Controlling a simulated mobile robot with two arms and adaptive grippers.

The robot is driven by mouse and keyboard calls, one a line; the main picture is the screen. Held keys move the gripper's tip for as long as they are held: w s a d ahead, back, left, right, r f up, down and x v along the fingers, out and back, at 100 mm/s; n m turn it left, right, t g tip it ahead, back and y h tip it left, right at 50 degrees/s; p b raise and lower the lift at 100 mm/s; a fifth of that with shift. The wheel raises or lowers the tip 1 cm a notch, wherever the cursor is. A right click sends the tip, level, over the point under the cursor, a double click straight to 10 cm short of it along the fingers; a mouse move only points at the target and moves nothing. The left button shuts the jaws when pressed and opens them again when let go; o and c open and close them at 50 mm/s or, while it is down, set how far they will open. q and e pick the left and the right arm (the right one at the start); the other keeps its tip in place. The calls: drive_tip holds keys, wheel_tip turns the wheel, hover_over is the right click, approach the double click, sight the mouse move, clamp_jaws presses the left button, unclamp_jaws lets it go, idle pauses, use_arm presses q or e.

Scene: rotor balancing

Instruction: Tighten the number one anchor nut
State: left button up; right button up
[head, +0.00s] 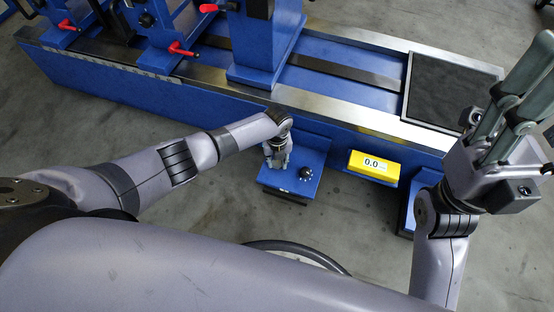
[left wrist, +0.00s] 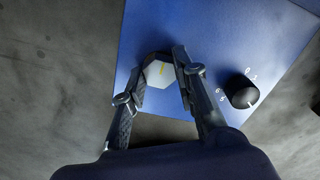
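The anchor nut (left wrist: 160,73) is a pale grey hex nut with a yellow mark on its top. It sits on a blue plate (left wrist: 225,40), which in the head view is the low blue foot (head: 311,160) in front of the machine. My left gripper (head: 277,160) points down over this foot. The nut is hidden by the gripper in the head view. My right gripper (head: 535,75) is raised at the right, fingers apart and empty.
A black knob (left wrist: 243,92) with white numbers stands right of the nut and shows in the head view too (head: 306,173). A yellow display (head: 374,167) reads 0.0. The blue machine bed (head: 330,77) with steel rails lies behind. Bare grey floor (head: 340,230) is in front.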

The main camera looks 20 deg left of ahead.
sight(277, 162)
use_arm(q)
drive_tip(key=o, duration=0.4)
wheel_tip(277, 162, up, 12)
drive_tip(key=shift+r, duration=0.1)
idle(0.6)
idle(0.4)
